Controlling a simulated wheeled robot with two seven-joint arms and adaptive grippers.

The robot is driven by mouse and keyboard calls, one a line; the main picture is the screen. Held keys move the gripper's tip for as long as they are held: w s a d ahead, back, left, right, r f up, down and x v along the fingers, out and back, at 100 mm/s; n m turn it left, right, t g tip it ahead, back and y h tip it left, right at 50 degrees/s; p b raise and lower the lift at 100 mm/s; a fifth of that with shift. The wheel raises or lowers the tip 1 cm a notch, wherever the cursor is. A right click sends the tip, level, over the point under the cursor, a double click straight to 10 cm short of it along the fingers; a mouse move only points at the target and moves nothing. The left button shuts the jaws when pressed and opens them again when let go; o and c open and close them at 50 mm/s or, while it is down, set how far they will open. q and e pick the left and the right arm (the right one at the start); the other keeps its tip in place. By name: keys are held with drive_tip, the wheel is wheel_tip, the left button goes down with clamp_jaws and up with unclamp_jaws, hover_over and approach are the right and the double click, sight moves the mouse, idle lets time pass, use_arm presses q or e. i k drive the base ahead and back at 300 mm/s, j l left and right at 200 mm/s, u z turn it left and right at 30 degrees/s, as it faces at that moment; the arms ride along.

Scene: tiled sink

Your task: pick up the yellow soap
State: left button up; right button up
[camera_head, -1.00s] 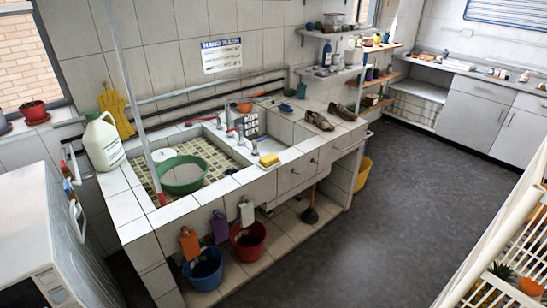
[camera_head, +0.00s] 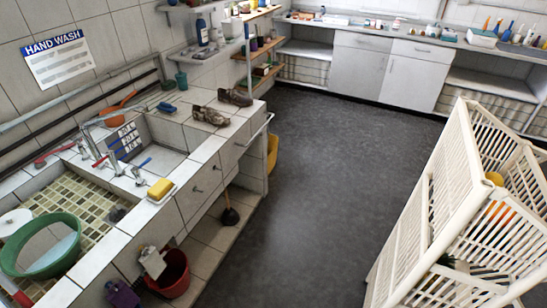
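The yellow soap (camera_head: 160,188) is a small block on a white dish (camera_head: 169,197) at the front edge of the tiled sink counter, left of the picture's middle. Nothing covers it. The counter's front drops away just beside it. Neither of my grippers shows in the head view, so I cannot see where they are relative to the soap.
A green basin (camera_head: 42,246) sits in the tiled sink at the left. Taps (camera_head: 100,158) stand behind the soap, and brown shoes (camera_head: 210,115) lie farther along the counter. A cream slatted rack (camera_head: 440,220) stands at the right. The dark floor (camera_head: 310,190) between is clear.

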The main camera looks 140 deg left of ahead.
sight(157, 190)
drive_tip(key=k+j+z, duration=0.15)
drive_tip(key=z, duration=0.3)
drive_tip(key=k+j+z, duration=0.1)
drive_tip(key=k+z, duration=0.2)
drive_tip(key=z, duration=0.15)
drive_tip(key=k+z, duration=0.25)
drive_tip(key=z, duration=0.15)
drive_tip(key=k+z, duration=0.2)
drive_tip(key=z, duration=0.3)
drive_tip(key=k+z, duration=0.25)
drive_tip(key=z, duration=0.2)
drive_tip(key=k+l+z, duration=0.15)
drive_tip(key=z, duration=0.35)
drive_tip(key=k+l+z, duration=0.1)
drive_tip(key=z, duration=0.3)
drive_tip(key=k+l+z, duration=0.15)
drive_tip(key=z, duration=0.25)
drive_tip(key=k+l+z, duration=0.1)
drive_tip(key=z, duration=0.35)
drive_tip(key=l+z, duration=0.25)
drive_tip(key=z, duration=0.15)
drive_tip(key=k+l+z, duration=0.1)
drive_tip(key=l+z, duration=0.15)
drive_tip(key=z, duration=0.15)
